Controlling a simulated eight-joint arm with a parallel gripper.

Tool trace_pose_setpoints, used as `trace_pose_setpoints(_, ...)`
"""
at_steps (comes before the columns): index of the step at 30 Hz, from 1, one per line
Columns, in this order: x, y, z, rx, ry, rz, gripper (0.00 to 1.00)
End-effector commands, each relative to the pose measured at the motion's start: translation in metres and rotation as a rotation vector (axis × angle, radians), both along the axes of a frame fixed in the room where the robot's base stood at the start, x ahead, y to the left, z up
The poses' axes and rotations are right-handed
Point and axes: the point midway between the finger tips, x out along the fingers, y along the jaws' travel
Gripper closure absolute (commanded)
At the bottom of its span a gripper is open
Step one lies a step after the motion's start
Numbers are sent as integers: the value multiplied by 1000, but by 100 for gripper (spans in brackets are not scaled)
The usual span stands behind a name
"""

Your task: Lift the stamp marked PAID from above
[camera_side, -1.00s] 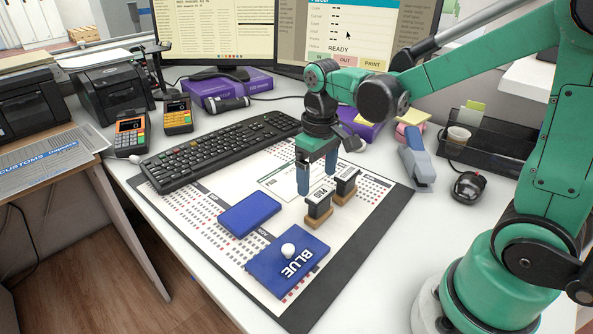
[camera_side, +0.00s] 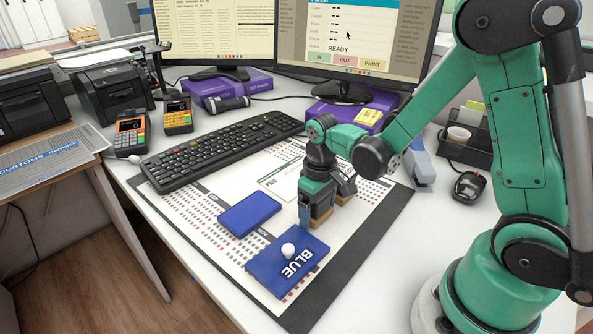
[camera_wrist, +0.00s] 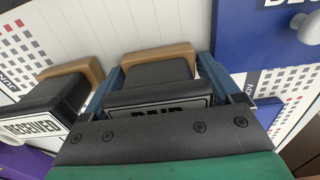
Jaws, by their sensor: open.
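The PAID stamp (camera_wrist: 155,75), a black block on a tan base, is between the two blue fingers of my gripper (camera_wrist: 160,85) in the wrist view; its label is partly hidden by the gripper's edge. In the side view my gripper (camera_side: 317,207) is low over the mat, and the stamp's tan base (camera_side: 322,219) shows beside the near finger. The jaws are open, with one finger on each side of the stamp. Whether either finger touches it cannot be told.
A RECEIVED stamp (camera_wrist: 45,110) stands close beside the left finger. A blue pad marked BLUE (camera_side: 300,262) with a white knob and a plain blue pad (camera_side: 249,214) lie nearby on the printed mat (camera_side: 375,235). The keyboard (camera_side: 215,150) is behind.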

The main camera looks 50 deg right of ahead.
Motion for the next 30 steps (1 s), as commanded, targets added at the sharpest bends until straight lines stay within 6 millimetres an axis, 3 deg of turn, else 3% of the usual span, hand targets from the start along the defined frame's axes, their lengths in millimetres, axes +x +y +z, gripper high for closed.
trace_pose_setpoints(3,0,0,0,0,0,0,19)
trace_pose_setpoints(9,0,0,0,0,0,0,75)
trace_pose_setpoints(22,0,0,7,0,0,0,76)
trace_pose_setpoints(30,0,0,41,0,0,0,76)
